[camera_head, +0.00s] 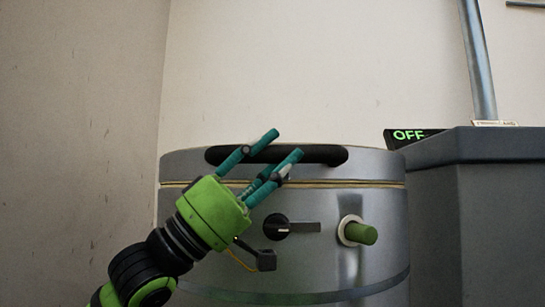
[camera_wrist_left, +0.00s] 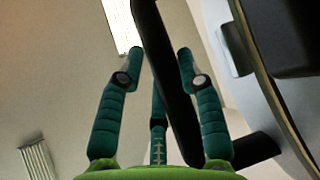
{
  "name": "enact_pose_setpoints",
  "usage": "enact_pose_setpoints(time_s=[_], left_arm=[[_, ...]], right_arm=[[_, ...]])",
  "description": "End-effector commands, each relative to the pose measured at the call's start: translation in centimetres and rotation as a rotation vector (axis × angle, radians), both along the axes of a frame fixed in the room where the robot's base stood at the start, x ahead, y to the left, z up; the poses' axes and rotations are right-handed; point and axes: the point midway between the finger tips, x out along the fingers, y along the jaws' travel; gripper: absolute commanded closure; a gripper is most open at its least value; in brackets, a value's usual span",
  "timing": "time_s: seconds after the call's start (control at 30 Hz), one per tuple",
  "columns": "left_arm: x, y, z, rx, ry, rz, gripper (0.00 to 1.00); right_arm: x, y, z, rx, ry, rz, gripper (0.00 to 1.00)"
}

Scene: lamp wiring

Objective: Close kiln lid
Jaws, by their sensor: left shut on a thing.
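The grey metal kiln (camera_head: 385,265) stands in the middle of the head view. Its lid (camera_head: 385,168) lies level on top, with a thin pale-gold seam below it. A black bar handle (camera_head: 330,154) runs across the lid's front. My left gripper (camera_head: 287,145) is at this handle, its teal fingers around the bar. In the left wrist view the handle (camera_wrist_left: 160,65) passes between the fingers of the left gripper (camera_wrist_left: 160,55), and the fingers are shut on it. My right gripper is out of view.
A black knob (camera_head: 276,227) and a green plug in a white ring (camera_head: 361,232) stick out of the kiln's front. A dark grey cabinet (camera_head: 480,200) with a lit OFF sign (camera_head: 410,135) and a metal pipe (camera_head: 478,60) stands at the right. Walls are behind and left.

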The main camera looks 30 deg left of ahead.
Motion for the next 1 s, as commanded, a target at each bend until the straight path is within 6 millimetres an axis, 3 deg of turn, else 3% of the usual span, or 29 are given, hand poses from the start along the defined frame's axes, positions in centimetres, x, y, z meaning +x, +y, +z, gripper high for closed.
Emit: enact_pose_setpoints(time_s=[0.03,0.07,0.1,0.63,1.0], left_arm=[[0.5,-0.4,-0.6,-0.001,0.024,-0.014,1.00],[0.5,-0.4,-0.6,-0.001,0.024,-0.014,0.56],[0.5,-0.3,-0.6,0.000,0.023,-0.012,0.40],[0.0,0.2,-0.5,0.000,0.009,-0.002,0.39],[-1.7,2.3,-3.3,-0.001,0.016,-0.001,0.39]], right_arm=[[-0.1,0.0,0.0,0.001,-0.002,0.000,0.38],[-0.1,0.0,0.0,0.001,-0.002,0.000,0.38],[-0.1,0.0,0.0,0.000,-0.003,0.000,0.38],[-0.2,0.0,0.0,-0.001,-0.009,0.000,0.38],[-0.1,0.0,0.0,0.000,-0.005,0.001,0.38]])
